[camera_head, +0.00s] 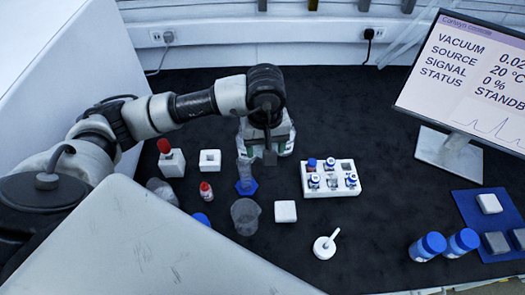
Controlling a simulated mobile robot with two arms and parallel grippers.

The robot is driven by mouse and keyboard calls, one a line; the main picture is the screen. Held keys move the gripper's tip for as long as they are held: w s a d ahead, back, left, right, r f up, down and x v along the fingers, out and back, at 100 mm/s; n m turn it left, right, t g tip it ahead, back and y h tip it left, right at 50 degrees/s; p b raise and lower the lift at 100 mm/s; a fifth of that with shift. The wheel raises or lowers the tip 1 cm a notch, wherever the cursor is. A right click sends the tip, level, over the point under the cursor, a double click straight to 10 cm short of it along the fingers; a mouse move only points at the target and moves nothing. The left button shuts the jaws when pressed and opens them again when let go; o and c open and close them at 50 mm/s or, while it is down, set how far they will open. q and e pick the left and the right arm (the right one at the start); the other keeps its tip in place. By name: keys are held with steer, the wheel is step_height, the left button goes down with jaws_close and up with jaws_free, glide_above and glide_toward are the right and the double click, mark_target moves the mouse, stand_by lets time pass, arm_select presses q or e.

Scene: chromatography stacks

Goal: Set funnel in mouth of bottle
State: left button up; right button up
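My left gripper (269,155) points down at the back middle of the dark bench top. It is seen edge-on, so I cannot tell whether it is open or holds anything. It partly hides a pale object with green edges (284,146) behind it, whose kind is unclear. No funnel is clearly recognisable; a small white round piece with a stem (324,248) at the front middle could be one or a small dish with a rod. Two blue-capped bottles (427,247) (462,242) stand at the front right, caps on. My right gripper is not in view.
A clear cylinder on a blue base (246,186) stands just in front of my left gripper, with a clear beaker (245,217) nearer. A white vial rack (331,190) is right of them. Red-capped containers (206,191) (171,163) stand left. A monitor (466,75) rises at the right.

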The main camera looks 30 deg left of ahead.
arm_select(q)
steer(key=w+a+r+n+p, duration=0.2)
steer(key=w+a+n+p, duration=0.4)
steer(key=n, duration=1)
steer(key=w+a+f+n+b, duration=0.1)
steer(key=w+a+f+n, duration=0.3)
steer(key=n, duration=1)
steer(key=shift+a+f+n, duration=0.3)
steer(key=shift+a+f, duration=0.65)
steer(key=shift+a, duration=0.05)
steer(key=shift+f+b, duration=0.15)
steer(key=shift+b, duration=0.15)
steer(key=shift+f+b, duration=0.9)
steer(key=shift+f, duration=0.25)
steer(key=shift+f, duration=0.15)
steer(key=shift+f+b, duration=0.55)
